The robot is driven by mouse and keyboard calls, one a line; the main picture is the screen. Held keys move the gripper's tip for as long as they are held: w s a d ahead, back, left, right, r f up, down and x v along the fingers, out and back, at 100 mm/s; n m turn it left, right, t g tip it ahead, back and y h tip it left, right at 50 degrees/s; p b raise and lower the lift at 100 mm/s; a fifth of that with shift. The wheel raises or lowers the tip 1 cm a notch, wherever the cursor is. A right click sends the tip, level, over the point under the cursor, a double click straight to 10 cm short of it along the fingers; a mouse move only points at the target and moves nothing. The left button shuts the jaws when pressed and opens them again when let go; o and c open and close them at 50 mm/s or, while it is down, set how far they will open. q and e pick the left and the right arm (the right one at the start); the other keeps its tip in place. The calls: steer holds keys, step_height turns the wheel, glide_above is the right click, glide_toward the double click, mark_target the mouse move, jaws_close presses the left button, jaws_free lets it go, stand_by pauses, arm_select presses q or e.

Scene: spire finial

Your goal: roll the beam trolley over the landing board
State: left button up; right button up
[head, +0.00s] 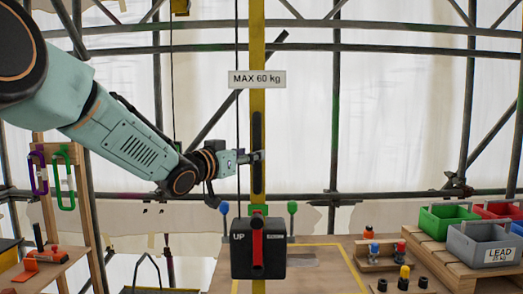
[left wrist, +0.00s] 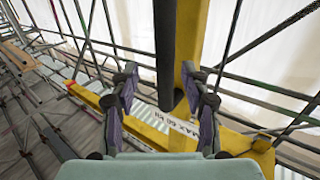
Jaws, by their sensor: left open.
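A tall yellow post (head: 258,100) with a "MAX 60 kg" sign (head: 257,79) stands in the middle of the head view. A black upright grip bar (head: 258,165) is on its front. My left gripper (head: 256,156) reaches in from the left at the grip bar. In the left wrist view its fingers (left wrist: 160,85) are spread apart, and the dark bar (left wrist: 168,45) shows between their tips; I cannot tell whether they touch it. A yellow-edged wooden board (head: 325,272) lies below, perhaps the landing board. I cannot make out the trolley for sure. My right gripper is out of view.
A black control box (head: 272,263) marked "UP" with a red lever (head: 257,245) stands low before the post. Green, red and grey bins (head: 485,245), one marked "LEAD", are at right. Purple and green carabiners (head: 63,180) hang at left. Scaffold tubes (head: 335,120) stand behind.

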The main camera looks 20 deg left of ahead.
arm_select(q)
steer(key=p+x, duration=0.1)
steer(key=x, duration=0.4)
steer(key=shift+w, duration=0.2)
steer(key=shift+a, duration=0.4)
steer(key=shift+c, duration=0.2)
steer(key=shift+a+f, duration=0.1)
steer(key=shift+c, duration=0.8)
steer(key=shift+d, duration=0.35)
steer(key=c, duration=0.4)
steer(key=shift+a, duration=0.1)
jaws_close()
steer(key=shift+w, duration=0.15)
